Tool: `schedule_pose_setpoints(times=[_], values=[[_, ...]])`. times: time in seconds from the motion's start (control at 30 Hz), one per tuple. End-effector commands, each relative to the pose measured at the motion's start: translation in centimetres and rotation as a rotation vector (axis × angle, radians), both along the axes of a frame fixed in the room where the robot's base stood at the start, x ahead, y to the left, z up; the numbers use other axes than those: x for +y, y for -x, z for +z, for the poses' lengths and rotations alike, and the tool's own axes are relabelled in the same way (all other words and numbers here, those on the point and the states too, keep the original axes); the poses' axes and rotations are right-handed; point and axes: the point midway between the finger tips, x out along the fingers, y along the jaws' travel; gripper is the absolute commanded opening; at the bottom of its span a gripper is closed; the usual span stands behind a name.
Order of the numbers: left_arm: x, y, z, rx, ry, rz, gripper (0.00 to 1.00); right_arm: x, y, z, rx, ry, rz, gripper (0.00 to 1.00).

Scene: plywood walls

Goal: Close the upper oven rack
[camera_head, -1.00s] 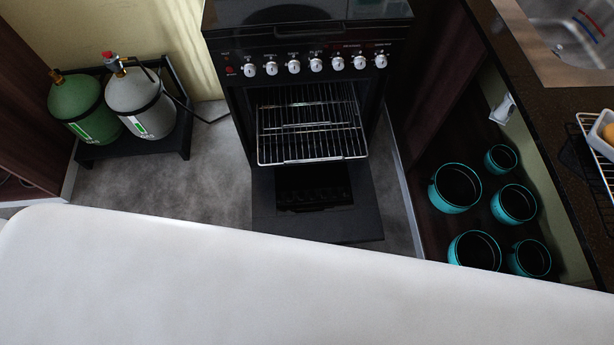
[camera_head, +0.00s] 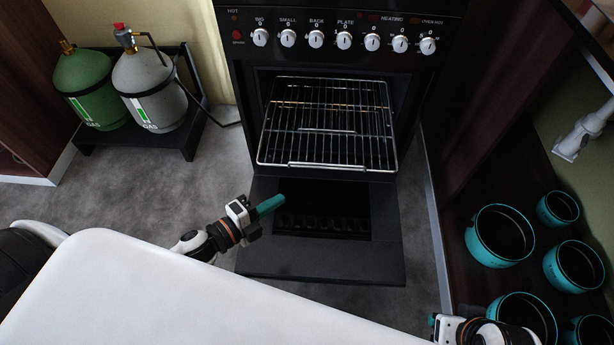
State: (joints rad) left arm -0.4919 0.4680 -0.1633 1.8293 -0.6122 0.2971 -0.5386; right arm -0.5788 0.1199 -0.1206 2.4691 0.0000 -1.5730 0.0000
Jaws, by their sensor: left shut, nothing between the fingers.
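The black oven (camera_head: 345,60) stands ahead with its door (camera_head: 320,262) folded down. The upper rack (camera_head: 328,140), a silver wire grid, is pulled out of the cavity over the door. A second rack seems to show through its wires, but I cannot make it out clearly. My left gripper (camera_head: 268,206) is shut and empty, with teal fingertips pointing right, in front of the rack's near left corner and apart from it. My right gripper (camera_head: 434,322) is at the bottom edge, right of the door, partly cut off; its jaw state is unclear.
Several teal pots (camera_head: 500,236) stand on a dark shelf at the right, close to my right arm. A green gas bottle (camera_head: 88,88) and a grey one (camera_head: 150,88) stand on a black stand (camera_head: 190,125) at the left. The grey floor (camera_head: 165,190) left of the oven is clear.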

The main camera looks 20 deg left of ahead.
Motion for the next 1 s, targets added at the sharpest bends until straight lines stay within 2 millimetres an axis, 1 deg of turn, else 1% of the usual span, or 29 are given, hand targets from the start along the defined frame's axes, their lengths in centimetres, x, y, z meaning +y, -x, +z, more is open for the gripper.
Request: schedule_pose_setpoints(times=[0.1,0.43,0.47,0.6,0.7,0.8,1.0], values=[[-1.0,-1.9,-0.2,-0.003,0.001,-0.001,0.00,0.0,0.1,0.2,-0.002,0.001,0.000,0.51],[-4.4,-7.9,-1.2,-0.001,0.001,0.002,0.00,0.0,0.1,-0.8,-0.002,0.001,0.000,0.51],[-4.4,-8.4,-1.4,-0.001,0.000,0.003,0.00,0.0,0.1,-0.9,-0.002,0.001,0.000,0.51],[-3.7,-10.3,-1.9,0.002,0.000,0.003,0.00,0.0,0.1,-1.4,-0.002,0.001,0.000,0.51],[-3.4,-11.1,-2.0,0.002,0.002,0.003,0.00,0.0,0.1,-1.5,-0.001,0.001,0.000,0.51],[-3.3,-11.5,-2.0,0.003,0.001,0.002,0.00,0.0,0.1,-1.6,-0.001,0.001,0.000,0.51],[-3.3,-11.6,-2.0,0.004,0.002,0.002,0.00,0.0,0.1,-1.6,-0.001,0.000,0.000,0.51]])
